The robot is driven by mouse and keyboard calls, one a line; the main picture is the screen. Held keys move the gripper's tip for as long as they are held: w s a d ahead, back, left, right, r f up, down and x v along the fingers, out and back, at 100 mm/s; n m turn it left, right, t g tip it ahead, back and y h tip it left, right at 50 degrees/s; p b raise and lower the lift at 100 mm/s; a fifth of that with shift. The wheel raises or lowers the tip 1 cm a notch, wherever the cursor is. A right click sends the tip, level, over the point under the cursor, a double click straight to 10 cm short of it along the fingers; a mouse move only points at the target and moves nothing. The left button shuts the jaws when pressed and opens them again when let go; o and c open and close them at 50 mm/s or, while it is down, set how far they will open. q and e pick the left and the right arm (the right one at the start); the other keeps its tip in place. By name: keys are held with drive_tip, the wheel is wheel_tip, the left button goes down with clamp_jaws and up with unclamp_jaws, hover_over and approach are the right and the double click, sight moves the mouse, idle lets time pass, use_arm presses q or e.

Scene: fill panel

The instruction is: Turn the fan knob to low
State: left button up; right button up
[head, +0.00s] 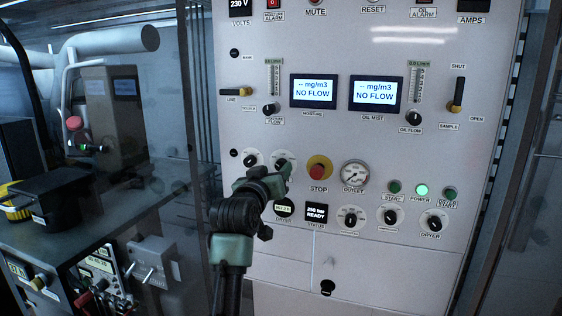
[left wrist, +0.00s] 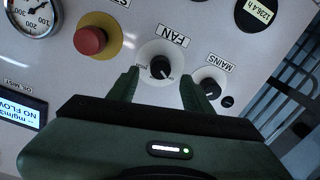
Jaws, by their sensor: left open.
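The fan knob is a black knob on a round white dial; in the left wrist view the fan knob (left wrist: 160,67) sits beside an upside-down FAN label (left wrist: 172,36). A pale pointer mark shows on it, but its exact setting is too small to read. My left gripper (left wrist: 160,82) is open, its two green fingers on either side of the lower part of the dial. I cannot tell whether they touch the panel. In the head view the left gripper (head: 284,172) is at the panel and partly hides the fan dial (head: 283,158). My right gripper is not in view.
The mains knob (left wrist: 209,87) is close beside one finger. The red stop button (left wrist: 90,40) on its yellow base is on the other side; in the head view it is the stop button (head: 319,168). A dark bench with equipment (head: 50,190) stands at left.

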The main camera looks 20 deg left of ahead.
sight(280, 166)
use_arm(q)
drive_tip(key=shift+w+p, duration=0.7)
drive_tip(key=shift+w, duration=1.3)
clamp_jaws()
